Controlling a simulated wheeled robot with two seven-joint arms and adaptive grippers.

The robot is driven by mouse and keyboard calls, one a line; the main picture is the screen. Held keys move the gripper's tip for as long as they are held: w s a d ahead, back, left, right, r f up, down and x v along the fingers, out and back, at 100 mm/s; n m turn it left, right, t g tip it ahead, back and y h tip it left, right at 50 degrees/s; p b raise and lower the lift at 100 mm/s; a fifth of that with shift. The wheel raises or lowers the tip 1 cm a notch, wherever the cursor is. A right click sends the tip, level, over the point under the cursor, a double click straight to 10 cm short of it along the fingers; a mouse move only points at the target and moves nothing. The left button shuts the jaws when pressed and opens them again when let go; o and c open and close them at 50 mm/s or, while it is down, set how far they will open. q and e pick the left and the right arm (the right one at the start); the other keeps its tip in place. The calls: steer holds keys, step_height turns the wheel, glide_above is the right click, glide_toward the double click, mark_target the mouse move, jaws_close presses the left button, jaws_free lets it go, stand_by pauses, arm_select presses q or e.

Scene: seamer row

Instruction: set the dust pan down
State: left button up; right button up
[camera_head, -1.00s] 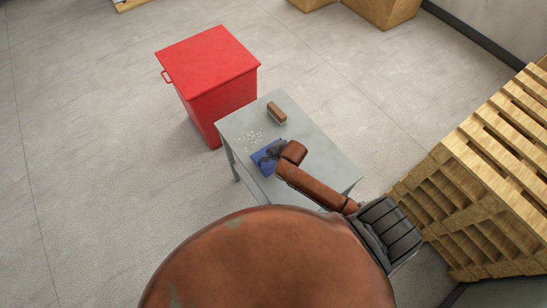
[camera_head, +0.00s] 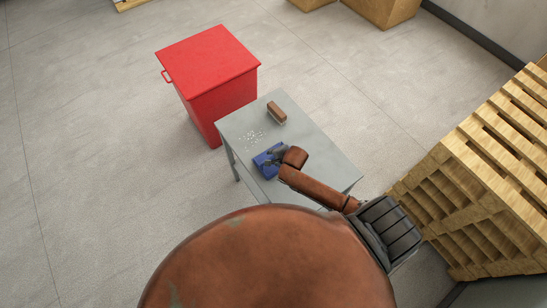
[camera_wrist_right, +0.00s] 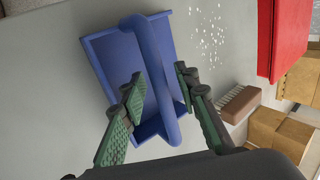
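The blue dust pan (camera_head: 266,164) is at the grey table's left front edge in the head view, apparently on the tabletop. In the right wrist view the pan (camera_wrist_right: 105,62) fills the middle, with its raised handle (camera_wrist_right: 152,62) running down between my fingers. My right gripper (camera_head: 279,155) is over the pan. In the wrist view its two green-padded fingers (camera_wrist_right: 160,88) stand apart on either side of the handle, with gaps showing. The pan's underside is hidden, so exact contact with the table cannot be seen. My left gripper is not in view.
White crumbs (camera_head: 250,138) lie on the grey table (camera_head: 325,160) beyond the pan. A brown brush (camera_head: 277,112) lies near the far edge. A red lidded bin (camera_head: 210,75) stands behind the table. Wooden pallets (camera_head: 490,170) are stacked at right. The table's right part is clear.

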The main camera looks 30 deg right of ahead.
steer(key=shift+r, duration=0.1)
steer(key=v, duration=1.2)
